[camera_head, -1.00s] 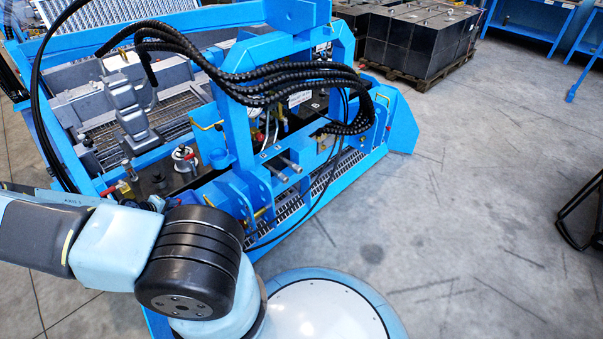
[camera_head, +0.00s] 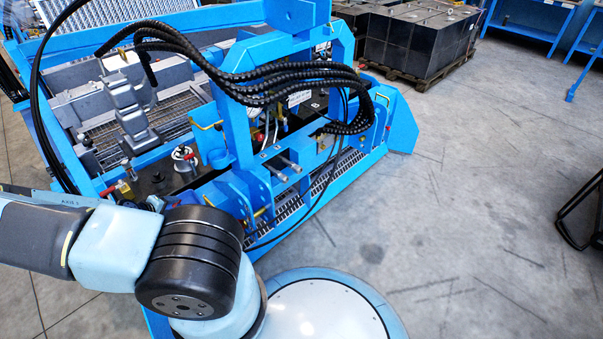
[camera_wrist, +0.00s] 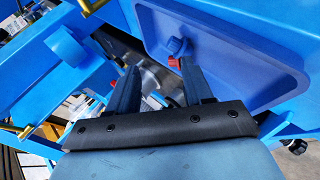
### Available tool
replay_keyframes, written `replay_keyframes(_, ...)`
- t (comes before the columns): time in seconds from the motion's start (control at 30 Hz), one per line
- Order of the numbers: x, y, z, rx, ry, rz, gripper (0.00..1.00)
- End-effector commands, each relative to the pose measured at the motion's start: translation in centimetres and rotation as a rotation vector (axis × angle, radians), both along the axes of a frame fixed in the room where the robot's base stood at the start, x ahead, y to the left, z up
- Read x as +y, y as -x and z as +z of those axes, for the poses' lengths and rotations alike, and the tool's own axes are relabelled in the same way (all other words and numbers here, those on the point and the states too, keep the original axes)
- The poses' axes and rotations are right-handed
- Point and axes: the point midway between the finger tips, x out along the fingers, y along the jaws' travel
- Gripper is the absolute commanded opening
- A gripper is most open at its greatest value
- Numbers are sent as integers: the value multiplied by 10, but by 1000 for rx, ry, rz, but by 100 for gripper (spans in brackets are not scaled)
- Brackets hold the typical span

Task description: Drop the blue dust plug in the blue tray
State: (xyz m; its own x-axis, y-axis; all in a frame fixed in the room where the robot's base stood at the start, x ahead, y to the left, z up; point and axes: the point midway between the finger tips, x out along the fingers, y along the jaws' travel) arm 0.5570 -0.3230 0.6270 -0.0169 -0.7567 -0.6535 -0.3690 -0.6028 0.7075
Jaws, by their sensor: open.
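In the wrist view, my gripper (camera_wrist: 159,66) is open, with its two dark blue fingers spread apart and nothing visible between them. The blue tray (camera_wrist: 240,60), a shallow recessed pan, lies beyond and to the right of the fingers. A small rounded blue piece, which looks like the blue dust plug (camera_wrist: 177,46), lies inside the tray near its left side, just past the right fingertip. It appears apart from the fingers. Red bits show by both fingertips. In the head view my gripper, the tray and the plug cannot be made out.
A blue machine frame (camera_head: 230,120) with black ribbed hoses (camera_head: 270,85) fills the left and middle of the head view. Dark stacked blocks (camera_head: 425,40) stand on a pallet behind. The grey floor (camera_head: 470,200) at right is mostly clear.

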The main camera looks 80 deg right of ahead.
Motion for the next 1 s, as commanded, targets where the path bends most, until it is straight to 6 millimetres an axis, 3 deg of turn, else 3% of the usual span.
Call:
replay_keyframes(0.6,64,-2,54,0,0,5,51)
replay_keyframes(1.0,94,-2,80,0,1,3,51)
